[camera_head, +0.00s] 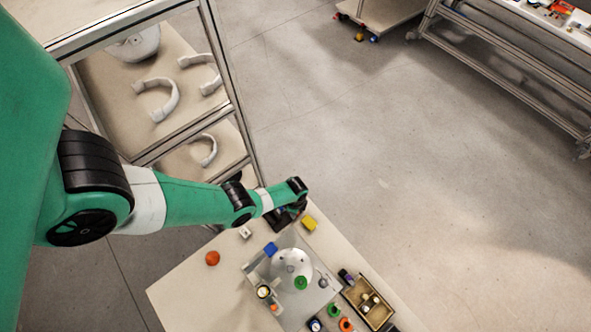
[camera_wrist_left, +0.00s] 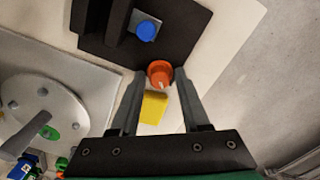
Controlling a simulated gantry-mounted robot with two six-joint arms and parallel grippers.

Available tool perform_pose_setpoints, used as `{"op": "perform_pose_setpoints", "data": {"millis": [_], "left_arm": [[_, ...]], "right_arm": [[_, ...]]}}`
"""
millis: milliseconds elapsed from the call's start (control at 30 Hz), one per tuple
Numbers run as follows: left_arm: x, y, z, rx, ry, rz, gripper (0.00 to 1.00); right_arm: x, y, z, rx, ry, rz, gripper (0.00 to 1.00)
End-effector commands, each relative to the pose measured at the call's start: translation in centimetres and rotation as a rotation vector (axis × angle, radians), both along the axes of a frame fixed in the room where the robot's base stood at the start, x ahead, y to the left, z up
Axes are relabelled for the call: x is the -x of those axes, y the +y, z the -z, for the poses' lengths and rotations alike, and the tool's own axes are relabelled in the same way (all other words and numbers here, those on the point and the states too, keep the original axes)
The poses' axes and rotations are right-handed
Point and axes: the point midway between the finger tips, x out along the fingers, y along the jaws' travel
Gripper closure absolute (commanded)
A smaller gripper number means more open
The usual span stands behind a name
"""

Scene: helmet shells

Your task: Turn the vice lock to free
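In the left wrist view, a red-orange knob (camera_wrist_left: 160,72) with a small pale mark sits at the edge of a dark base (camera_wrist_left: 110,52). A blue round part (camera_wrist_left: 147,30) is on a grey piece of that base. I cannot tell for sure which part is the vice lock. My left gripper (camera_wrist_left: 161,70) has its fingertips on either side of the red-orange knob, very close to it; whether they press on it is unclear. In the head view my left gripper (camera_head: 285,217) is over the table's far corner and largely hides the dark base. My right gripper is not in view.
A yellow block (camera_head: 309,223) lies beside the gripper. A white helmet shell (camera_head: 292,262) stands on a grey plate, with several small parts around it. A tray (camera_head: 368,300) is at the right. A shelf rack (camera_head: 228,85) stands behind my left arm.

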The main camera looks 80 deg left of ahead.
Motion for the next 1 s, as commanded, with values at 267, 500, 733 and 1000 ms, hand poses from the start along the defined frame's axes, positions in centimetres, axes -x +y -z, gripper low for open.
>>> {"op": "perform_pose_setpoints", "data": {"millis": [267, 500, 733, 1000], "left_arm": [[0.0, 0.0, 0.01, 0.0, 0.0, 0.0, 1.0], [0.0, 0.0, 0.02, 0.0, 0.0, -0.003, 1.0], [0.0, 0.0, 0.02, 0.0, 0.0, -0.053, 1.0], [0.01, 0.0, 0.03, 0.0, 0.0, -0.22, 1.0]], "right_arm": [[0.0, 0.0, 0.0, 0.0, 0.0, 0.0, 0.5], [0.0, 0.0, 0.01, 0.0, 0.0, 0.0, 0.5], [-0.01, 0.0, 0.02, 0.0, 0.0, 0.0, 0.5], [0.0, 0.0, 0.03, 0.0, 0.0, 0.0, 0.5]]}}
